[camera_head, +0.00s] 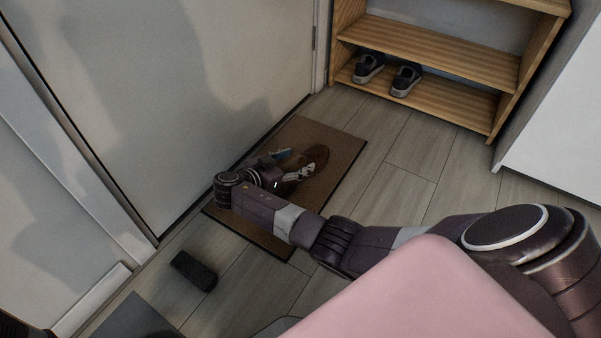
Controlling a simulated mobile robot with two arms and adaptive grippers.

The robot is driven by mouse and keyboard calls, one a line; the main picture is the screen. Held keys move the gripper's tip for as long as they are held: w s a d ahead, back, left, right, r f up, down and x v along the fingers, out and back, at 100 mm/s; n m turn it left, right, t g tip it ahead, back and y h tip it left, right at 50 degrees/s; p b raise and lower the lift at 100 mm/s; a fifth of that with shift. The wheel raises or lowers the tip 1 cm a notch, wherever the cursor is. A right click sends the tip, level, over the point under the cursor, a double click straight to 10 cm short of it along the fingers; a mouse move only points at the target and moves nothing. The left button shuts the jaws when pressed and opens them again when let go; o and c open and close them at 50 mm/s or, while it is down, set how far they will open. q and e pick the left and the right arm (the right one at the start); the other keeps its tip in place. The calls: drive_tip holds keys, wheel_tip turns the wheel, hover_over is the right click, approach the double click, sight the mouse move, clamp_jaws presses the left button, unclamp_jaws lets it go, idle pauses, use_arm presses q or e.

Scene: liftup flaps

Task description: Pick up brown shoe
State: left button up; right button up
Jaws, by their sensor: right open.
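A brown shoe (313,158) lies on the brown doormat (335,142) by the door. My right arm reaches in from the right across the mat. My right gripper (283,180) is open at the near-left side of the shoe, its fingers close to it; I cannot tell whether they touch. Part of the shoe is hidden behind the gripper. A small blue thing (282,153) shows just behind the gripper, too small to tell what it is. My left gripper is not in view.
A wooden shelf (440,45) with a pair of dark shoes (405,80) stands at the back right. The door (170,80) borders the mat on the left. A dark block-shaped thing (194,271) lies on the floor at lower left. Floor right of the mat is clear.

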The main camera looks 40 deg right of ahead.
sight(317, 154)
drive_tip(key=shift+b+x, duration=0.65)
drive_tip(key=shift+x, duration=0.7)
drive_tip(key=shift+f, duration=0.1)
drive_tip(key=c, duration=1.4)
